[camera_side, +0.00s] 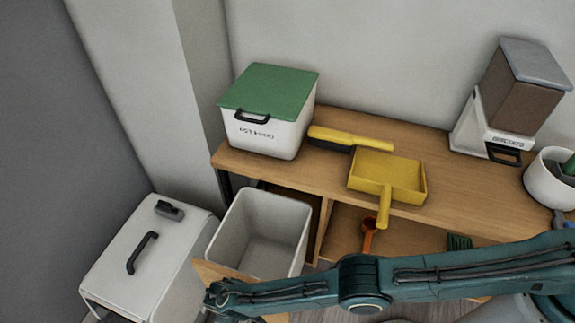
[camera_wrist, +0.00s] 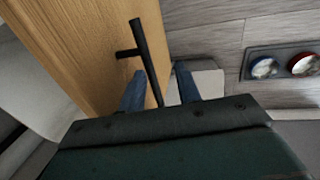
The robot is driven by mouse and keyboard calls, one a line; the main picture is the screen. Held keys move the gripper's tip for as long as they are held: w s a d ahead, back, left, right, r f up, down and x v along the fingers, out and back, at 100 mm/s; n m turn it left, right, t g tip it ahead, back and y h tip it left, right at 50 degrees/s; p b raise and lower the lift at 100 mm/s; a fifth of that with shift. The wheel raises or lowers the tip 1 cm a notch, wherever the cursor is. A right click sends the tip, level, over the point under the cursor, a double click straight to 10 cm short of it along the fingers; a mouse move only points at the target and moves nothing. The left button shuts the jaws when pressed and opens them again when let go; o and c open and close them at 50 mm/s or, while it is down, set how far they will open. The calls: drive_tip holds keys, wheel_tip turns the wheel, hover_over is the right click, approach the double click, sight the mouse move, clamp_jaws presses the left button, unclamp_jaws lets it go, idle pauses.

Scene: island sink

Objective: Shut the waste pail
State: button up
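The waste pail (camera_side: 262,232) is a white, open-topped, empty-looking bin, pulled out from under the wooden counter. Its wooden front panel (camera_side: 222,275) is at its near left side and fills the upper left of the wrist view (camera_wrist: 85,45). A black bar handle (camera_wrist: 145,50) stands out from that panel. My gripper (camera_wrist: 159,70) is at the handle, its two bluish fingers apart with the bar running between them. Contact with the bar cannot be told. In the side view my gripper (camera_side: 216,300) is beside the panel, partly hidden by the arm.
A white lidded container (camera_side: 150,255) with a black handle stands left of the pail. On the counter (camera_side: 460,185) are a green-lidded bin (camera_side: 268,110), yellow dustpan (camera_side: 385,180), brush (camera_side: 345,138) and biscuit dispenser (camera_side: 515,100). A grey tray with two bowls (camera_wrist: 285,64) lies on the floor.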

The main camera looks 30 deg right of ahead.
drive_tip(key=shift+s+a+r, duration=0.35)
drive_tip(key=shift+r, duration=0.15)
drive_tip(key=shift+s+a+r, duration=0.3)
drive_tip(key=shift+a+r, duration=0.05)
drive_tip(key=shift+r, duration=0.15)
drive_tip(key=shift+r, duration=0.1)
wheel_tip(320, 180, up, 11)
drive_tip(key=s, duration=0.1)
drive_tip(key=shift+a+r, duration=0.15)
drive_tip(key=shift+a, duration=0.3)
wheel_tip(320, 180, down, 13)
drive_tip(key=w+d, duration=0.2)
drive_tip(key=shift+f, duration=0.2)
idle(1.1)
